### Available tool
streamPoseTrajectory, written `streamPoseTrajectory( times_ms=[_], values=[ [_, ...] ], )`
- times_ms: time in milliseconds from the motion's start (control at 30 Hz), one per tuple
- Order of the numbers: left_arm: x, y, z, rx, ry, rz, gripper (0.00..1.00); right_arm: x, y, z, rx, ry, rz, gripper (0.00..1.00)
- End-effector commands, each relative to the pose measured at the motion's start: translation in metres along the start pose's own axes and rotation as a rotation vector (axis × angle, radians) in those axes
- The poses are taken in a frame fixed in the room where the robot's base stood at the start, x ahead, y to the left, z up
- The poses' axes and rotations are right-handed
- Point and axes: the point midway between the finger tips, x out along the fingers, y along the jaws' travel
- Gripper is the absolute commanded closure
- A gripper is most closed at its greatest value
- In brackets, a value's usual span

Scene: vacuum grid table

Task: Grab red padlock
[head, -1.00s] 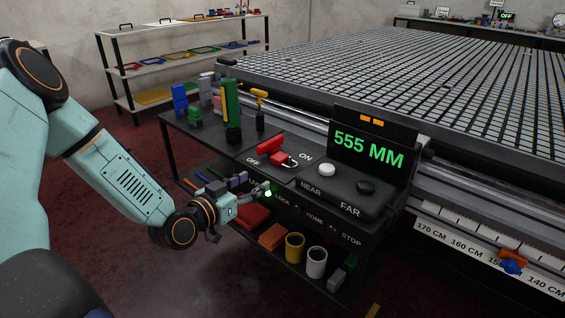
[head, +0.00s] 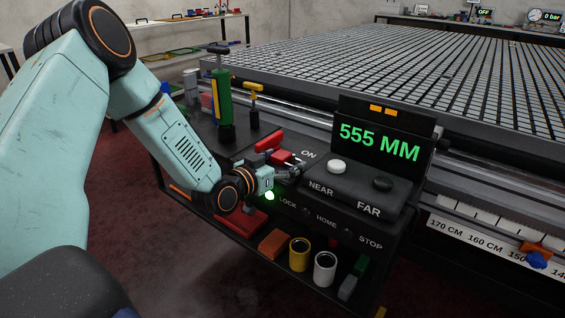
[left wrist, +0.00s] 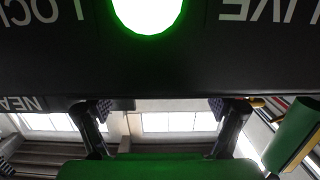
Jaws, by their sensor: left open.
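The red padlock (head: 281,156) lies on top of the black control console, right beside a red lever handle (head: 268,144). Its shackle is partly hidden by the fingers in the head view. My left gripper (head: 294,172) is open and close in front of the padlock, at the console's front edge. I cannot tell whether it touches. In the left wrist view the two fingers (left wrist: 163,112) are spread apart, and I cannot make out the padlock there. My right gripper is not in view.
The console front (left wrist: 190,70) carries a glowing green light (left wrist: 148,12) close to my left wrist. White (head: 337,166) and black (head: 382,184) knobs stand to the right, below the 555 MM display (head: 379,143). A green and yellow cylinder (head: 223,105) stands behind left. Mugs sit on the shelf below.

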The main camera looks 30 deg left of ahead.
Motion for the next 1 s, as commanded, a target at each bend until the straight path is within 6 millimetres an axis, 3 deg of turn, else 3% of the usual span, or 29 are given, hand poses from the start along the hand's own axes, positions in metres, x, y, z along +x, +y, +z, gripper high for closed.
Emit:
streamPoseTrajectory(
  times_ms=[167,667,1000],
  values=[
    [-0.0005,0.0018,-0.0007,-0.001,0.000,0.000,0.17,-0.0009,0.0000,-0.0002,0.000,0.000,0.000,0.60],
    [0.0009,0.0008,-0.0004,0.000,-0.001,0.003,0.60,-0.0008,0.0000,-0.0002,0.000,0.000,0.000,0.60],
    [0.0001,-0.0003,-0.0100,0.000,0.002,0.003,0.60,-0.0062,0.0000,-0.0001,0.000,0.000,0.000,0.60]
  ],
)
